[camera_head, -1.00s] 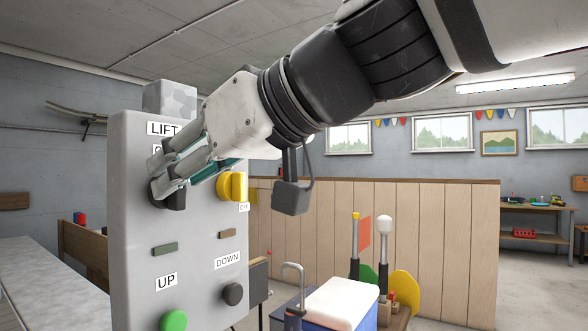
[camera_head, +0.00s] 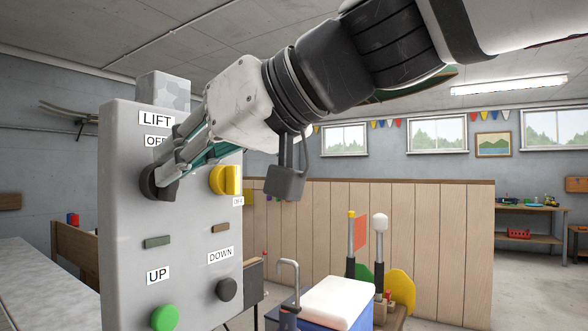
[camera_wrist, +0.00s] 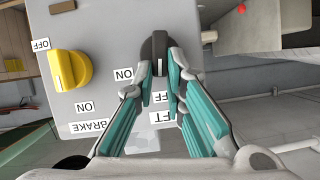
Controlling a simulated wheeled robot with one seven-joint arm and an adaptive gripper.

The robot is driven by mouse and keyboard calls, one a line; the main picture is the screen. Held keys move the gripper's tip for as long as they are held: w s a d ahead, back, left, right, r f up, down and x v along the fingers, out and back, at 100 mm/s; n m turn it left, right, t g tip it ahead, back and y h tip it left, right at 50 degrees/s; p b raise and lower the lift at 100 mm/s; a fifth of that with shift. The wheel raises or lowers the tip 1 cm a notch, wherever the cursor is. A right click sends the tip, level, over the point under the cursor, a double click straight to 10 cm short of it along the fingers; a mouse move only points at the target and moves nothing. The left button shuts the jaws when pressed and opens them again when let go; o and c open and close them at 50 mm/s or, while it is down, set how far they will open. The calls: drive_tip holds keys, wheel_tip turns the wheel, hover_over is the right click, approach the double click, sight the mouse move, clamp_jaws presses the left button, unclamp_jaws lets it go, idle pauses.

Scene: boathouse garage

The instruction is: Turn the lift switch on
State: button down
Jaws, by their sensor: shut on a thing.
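The lift panel (camera_head: 122,245) is a grey box at the left of the head view, with a LIFT label (camera_head: 157,119) and a partly covered OFF label (camera_head: 155,141). Its black lift switch (camera_head: 148,182) is a round knob, also in the wrist view (camera_wrist: 154,46). My gripper (camera_head: 168,176) is shut on this knob, one fingertip on each side in the wrist view (camera_wrist: 161,72). The knob's grip bar lies roughly in line with the OFF label (camera_wrist: 160,97); an ON label (camera_wrist: 123,74) is off to one side. My fingers hide part of the knob and labels.
A yellow brake knob (camera_head: 225,180) is close beside the switch. A green UP button (camera_head: 165,318) and a dark DOWN button (camera_head: 227,289) are below. A grey counter (camera_head: 38,280) is at left; a wooden partition (camera_head: 420,250) and a blue cooler (camera_head: 345,312) are at right.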

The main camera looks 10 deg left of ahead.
sight(202, 183)
drive_tip(key=shift+w+d+f+m+g+y+b, duration=0.15)
drive_tip(key=shift+w+f+m+g+y+b, duration=0.45)
drive_tip(key=shift+m+b, duration=1.25)
drive_tip(key=shift+w+d+f+m+g+y+b, duration=0.2)
drive_tip(key=shift+m+g+y+b, duration=0.9)
drive_tip(key=shift+m, duration=1.2)
drive_tip(key=shift+w+d+f+m+g+y+b, duration=0.15)
drive_tip(key=shift+f+m+g+y+b, duration=0.55)
drive_tip(key=shift+m+b, duration=1.35)
drive_tip(key=shift+r, duration=0.25)
drive_tip(key=c, duration=1.6)
unclamp_jaws()
drive_tip(key=shift+c, duration=0.2)
drive_tip(key=d, duration=1.2)
